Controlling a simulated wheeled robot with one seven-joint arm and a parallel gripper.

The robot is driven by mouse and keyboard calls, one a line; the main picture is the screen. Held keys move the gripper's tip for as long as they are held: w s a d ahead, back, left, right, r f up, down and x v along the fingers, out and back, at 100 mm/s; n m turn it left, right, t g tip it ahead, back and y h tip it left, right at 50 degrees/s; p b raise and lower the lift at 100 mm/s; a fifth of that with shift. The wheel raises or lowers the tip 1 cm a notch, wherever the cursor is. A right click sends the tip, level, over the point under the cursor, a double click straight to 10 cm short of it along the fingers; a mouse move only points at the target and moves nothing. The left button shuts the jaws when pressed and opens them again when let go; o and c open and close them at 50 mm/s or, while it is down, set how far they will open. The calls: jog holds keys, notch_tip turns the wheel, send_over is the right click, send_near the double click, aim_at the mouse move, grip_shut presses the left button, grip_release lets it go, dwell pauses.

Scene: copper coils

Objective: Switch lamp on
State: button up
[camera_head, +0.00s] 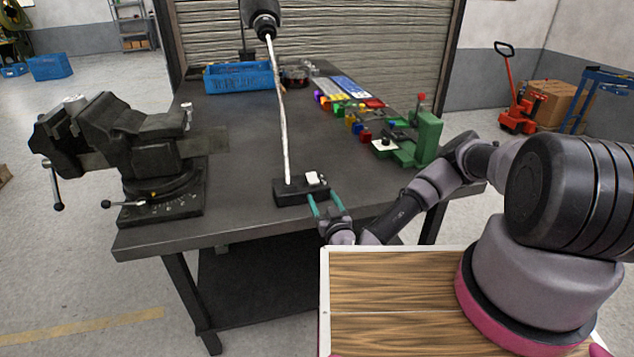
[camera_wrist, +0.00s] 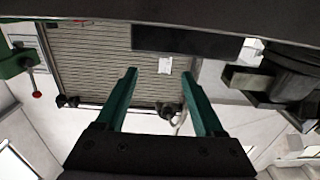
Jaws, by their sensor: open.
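The lamp has a black base (camera_head: 288,193) near the front edge of the workbench, a thin white stem (camera_head: 281,110) and a dark head (camera_head: 262,20). A white rocker-like switch (camera_head: 312,178) sits on the base's right part. My gripper (camera_head: 324,203) is open and empty, its teal fingers just in front of the base's right end, pointing at it. In the upside-down wrist view, the dark base (camera_wrist: 190,42) lies ahead of the gripper (camera_wrist: 158,74), and a white patch (camera_wrist: 165,65), apparently the switch, shows between the fingers. No glow shows at the head.
On the workbench (camera_head: 240,150), a large vise (camera_head: 150,150) stands left and a blue crate (camera_head: 240,78) at the back. A green fixture (camera_head: 425,138) and several coloured blocks (camera_head: 350,118) lie right. The bench is clear between vise and lamp.

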aim_at(314, 181)
jog(key=x, duration=0.9)
